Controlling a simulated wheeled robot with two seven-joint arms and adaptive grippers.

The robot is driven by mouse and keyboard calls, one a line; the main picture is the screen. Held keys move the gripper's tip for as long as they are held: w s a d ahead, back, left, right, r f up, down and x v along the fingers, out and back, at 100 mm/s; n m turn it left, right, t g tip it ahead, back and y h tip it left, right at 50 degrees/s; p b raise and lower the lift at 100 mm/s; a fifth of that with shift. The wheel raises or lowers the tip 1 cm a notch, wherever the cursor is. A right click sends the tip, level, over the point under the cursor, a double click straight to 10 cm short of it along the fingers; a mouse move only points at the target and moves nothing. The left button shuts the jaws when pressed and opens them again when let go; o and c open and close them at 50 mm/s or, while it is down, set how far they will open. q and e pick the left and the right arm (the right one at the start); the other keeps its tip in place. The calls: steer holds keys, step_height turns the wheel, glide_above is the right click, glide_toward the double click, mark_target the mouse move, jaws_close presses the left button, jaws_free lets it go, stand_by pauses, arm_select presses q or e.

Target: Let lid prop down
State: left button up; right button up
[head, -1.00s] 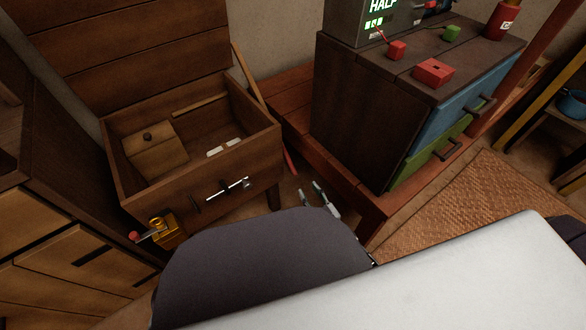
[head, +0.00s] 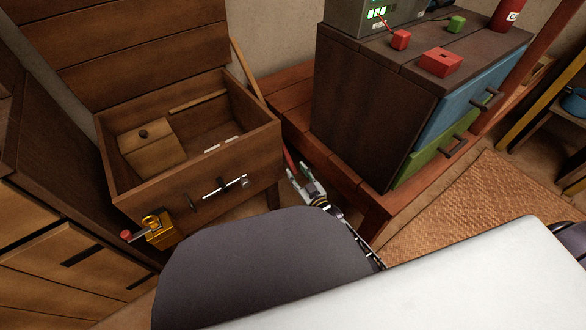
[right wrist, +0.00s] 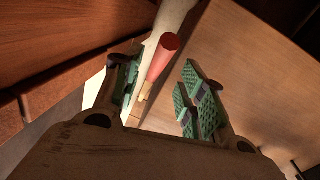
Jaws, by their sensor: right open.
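The wooden chest (head: 255,160) stands open at left in the head view, its plank lid (head: 130,45) raised and leaning back. A thin wooden prop (head: 247,72) slants between the lid and the chest's right side. A red grip (head: 289,158) shows just right of the chest. My right gripper (head: 298,171) is open beside the chest, close to the red grip. In the right wrist view the red grip (right wrist: 160,60) lies between the green-padded fingers (right wrist: 160,82), nearer the left one; contact is unclear. My left gripper is not in view.
A brass padlock (head: 158,230) hangs on the chest's front. Right of my gripper stand a reddish low bench (head: 335,180) and a dark cabinet (head: 365,110) with blue and green drawers. A small box (head: 145,147) sits inside the chest.

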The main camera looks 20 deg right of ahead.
mark_target(292, 165)
steer(key=shift+b+x, duration=0.7)
steer(key=shift+x, duration=1.25)
jaws_close()
